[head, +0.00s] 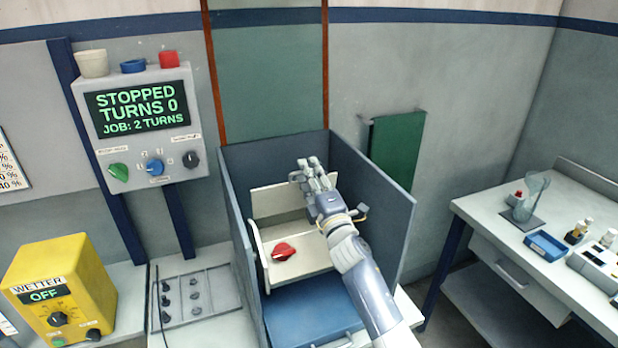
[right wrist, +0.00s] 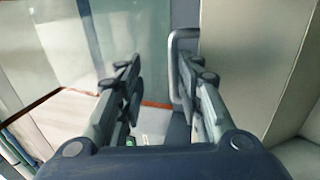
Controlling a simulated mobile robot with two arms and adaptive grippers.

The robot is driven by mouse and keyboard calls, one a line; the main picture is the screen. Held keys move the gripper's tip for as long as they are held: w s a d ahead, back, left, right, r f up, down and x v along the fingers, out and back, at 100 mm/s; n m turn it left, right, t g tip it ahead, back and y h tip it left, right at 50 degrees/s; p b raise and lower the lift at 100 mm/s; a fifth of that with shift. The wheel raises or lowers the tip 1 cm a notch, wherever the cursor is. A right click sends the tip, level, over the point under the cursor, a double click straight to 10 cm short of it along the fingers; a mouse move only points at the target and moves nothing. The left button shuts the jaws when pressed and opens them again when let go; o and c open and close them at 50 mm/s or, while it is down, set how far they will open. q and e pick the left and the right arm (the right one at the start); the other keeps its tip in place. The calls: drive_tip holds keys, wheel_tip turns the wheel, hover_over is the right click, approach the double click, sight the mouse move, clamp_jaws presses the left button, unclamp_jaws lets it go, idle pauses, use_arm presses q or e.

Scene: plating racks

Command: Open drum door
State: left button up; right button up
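My right gripper (head: 312,172) is above the back of the grey-blue open-topped enclosure (head: 375,195). Inside the enclosure is a cream boxy part (head: 292,250), perhaps the drum, with a red knob (head: 284,252) on its front. I cannot tell which panel is the drum door. In the right wrist view the two fingers of my right gripper (right wrist: 160,75) are apart with nothing held between them. A grey bar handle (right wrist: 172,50) stands beside and partly behind the right finger; contact cannot be told. My left gripper is out of view.
A control panel (head: 181,118) reads "STOPPED TURNS 0, JOB: 2 TURNS". A yellow box (head: 88,275) marked "WETTER OFF" stands at the left. A blue panel (head: 305,305) lies low in the enclosure. A white bench (head: 490,225) with a glass and small bottles stands at the right.

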drive_tip(key=shift+r, duration=0.15)
drive_tip(key=v, duration=1.2)
drive_tip(key=shift+f, duration=0.3)
drive_tip(key=shift+w, duration=0.15)
